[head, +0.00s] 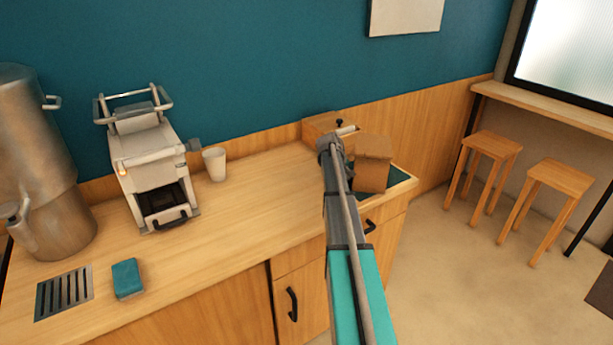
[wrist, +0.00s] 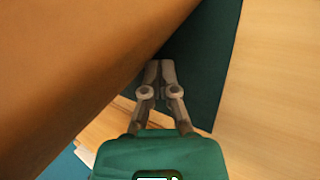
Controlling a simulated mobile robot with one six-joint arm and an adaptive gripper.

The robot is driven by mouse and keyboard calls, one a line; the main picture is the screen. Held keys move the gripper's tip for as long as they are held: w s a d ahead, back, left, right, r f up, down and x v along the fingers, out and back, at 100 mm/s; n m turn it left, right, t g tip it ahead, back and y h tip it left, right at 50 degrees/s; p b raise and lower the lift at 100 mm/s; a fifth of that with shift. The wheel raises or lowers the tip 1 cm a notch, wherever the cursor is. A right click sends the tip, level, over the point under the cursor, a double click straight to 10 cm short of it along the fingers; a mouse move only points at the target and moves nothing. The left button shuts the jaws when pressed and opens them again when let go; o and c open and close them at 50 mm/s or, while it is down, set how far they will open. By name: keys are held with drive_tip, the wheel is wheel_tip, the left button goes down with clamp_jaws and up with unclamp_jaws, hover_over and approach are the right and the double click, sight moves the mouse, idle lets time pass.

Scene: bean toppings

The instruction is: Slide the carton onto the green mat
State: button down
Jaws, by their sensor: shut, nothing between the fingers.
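The carton (head: 372,172) is a brown cardboard box at the right end of the counter, upright. In the wrist view the carton (wrist: 75,60) fills the upper left, very close. The dark green mat (head: 399,179) shows at the carton's right side; much of it is hidden by the carton. It also shows in the wrist view (wrist: 207,75), right beside the carton's edge. My gripper (wrist: 160,66) is shut and empty, beside the carton and over the mat in that view; I cannot tell whether it touches the carton. In the head view my arm hides the fingers.
A wooden box (head: 318,127) stands against the wall behind my arm. A white cup (head: 215,164), a coffee machine (head: 150,165), a metal urn (head: 45,170) and a blue-green sponge (head: 127,278) are further left. The counter between cup and arm is clear. Two stools (head: 490,150) stand right.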

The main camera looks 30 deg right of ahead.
drive_tip(key=shift+s+d, duration=0.1)
drive_tip(key=shift+d, duration=1.2)
drive_tip(key=shift+a, duration=1.55)
wheel_tip(320, 180, up, 10)
drive_tip(key=p, duration=1)
